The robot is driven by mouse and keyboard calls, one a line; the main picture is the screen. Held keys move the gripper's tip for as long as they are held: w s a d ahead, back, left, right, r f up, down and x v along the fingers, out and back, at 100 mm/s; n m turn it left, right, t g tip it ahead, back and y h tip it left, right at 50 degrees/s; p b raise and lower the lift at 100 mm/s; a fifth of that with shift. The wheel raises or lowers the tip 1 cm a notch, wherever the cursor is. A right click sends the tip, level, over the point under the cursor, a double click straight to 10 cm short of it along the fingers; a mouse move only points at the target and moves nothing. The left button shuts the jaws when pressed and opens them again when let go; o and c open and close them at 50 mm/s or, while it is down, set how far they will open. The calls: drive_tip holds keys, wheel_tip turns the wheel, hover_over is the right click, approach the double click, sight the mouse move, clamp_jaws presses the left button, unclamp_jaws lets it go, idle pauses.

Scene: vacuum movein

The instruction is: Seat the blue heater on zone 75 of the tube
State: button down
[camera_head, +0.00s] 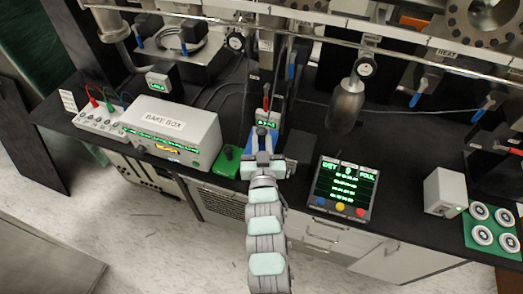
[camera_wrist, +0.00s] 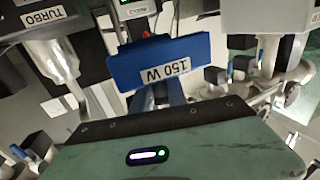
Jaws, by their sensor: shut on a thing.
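The blue heater (camera_head: 250,142) is at the front of the bench in the head view, largely covered by my gripper (camera_head: 263,160). In the wrist view the heater (camera_wrist: 205,54) is a blue block with a white "150 W" label, tilted slightly. A long steel bar (camera_head: 310,42) with small marks, probably the tube, crosses the top of the head view, well beyond the heater. I cannot read a 75 on it.
A white bake box (camera_head: 185,128) and a green block (camera_head: 227,162) stand left of my gripper. A dark block (camera_head: 300,146) and a display panel (camera_head: 345,188) are to the right. Red- and blue-handled parts hang near the bar.

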wheel_tip(320, 180, up, 6)
drive_tip(key=shift+r, duration=0.1)
drive_tip(key=shift+r+p, duration=1)
drive_tip(key=shift+r, duration=1.25)
drive_tip(key=shift+f, duration=0.15)
